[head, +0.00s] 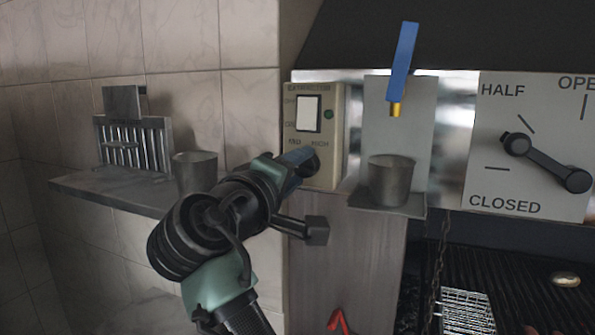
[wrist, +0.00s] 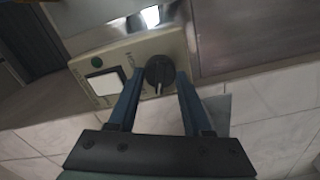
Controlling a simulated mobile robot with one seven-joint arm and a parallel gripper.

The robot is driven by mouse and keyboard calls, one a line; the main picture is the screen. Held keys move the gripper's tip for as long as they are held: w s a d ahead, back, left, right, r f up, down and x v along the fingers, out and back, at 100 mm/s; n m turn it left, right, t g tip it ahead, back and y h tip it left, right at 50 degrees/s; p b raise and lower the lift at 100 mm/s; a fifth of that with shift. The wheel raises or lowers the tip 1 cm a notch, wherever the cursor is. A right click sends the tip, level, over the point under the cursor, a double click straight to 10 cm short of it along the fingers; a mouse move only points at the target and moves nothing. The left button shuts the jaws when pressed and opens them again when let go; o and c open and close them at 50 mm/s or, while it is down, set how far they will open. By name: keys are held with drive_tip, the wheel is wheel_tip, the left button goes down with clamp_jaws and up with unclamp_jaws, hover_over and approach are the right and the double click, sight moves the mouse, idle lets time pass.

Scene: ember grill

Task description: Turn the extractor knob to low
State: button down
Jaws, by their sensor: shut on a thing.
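The extractor panel (head: 337,120) is a beige box on the wall beside the hood, with a white rocker switch (head: 309,113) and a green lamp (head: 328,114). The extractor knob (wrist: 159,70) is round and dark, with a pale pointer mark that points toward the bottom of the wrist view. My gripper (head: 300,158) is at the panel's lower part, and its blue fingers (wrist: 159,80) are shut on the knob from both sides. The low mark cannot be read.
A metal cup (head: 195,174) and a rack (head: 132,147) stand on the left shelf (head: 110,190). Another cup (head: 389,182) sits on a small ledge right of the panel, below a blue handle (head: 402,65). A black lever (head: 545,160) is further right, above the grill (head: 520,285).

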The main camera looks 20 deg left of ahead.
drive_tip(key=shift+n, duration=2)
drive_tip(key=shift+c, duration=1.7)
unclamp_jaws()
drive_tip(key=shift+s+f, duration=0.1)
drive_tip(key=shift+s+b, duration=0.35)
drive_tip(key=s+b, duration=0.5)
drive_tip(key=s, duration=0.7)
drive_tip(key=shift+a, duration=0.2)
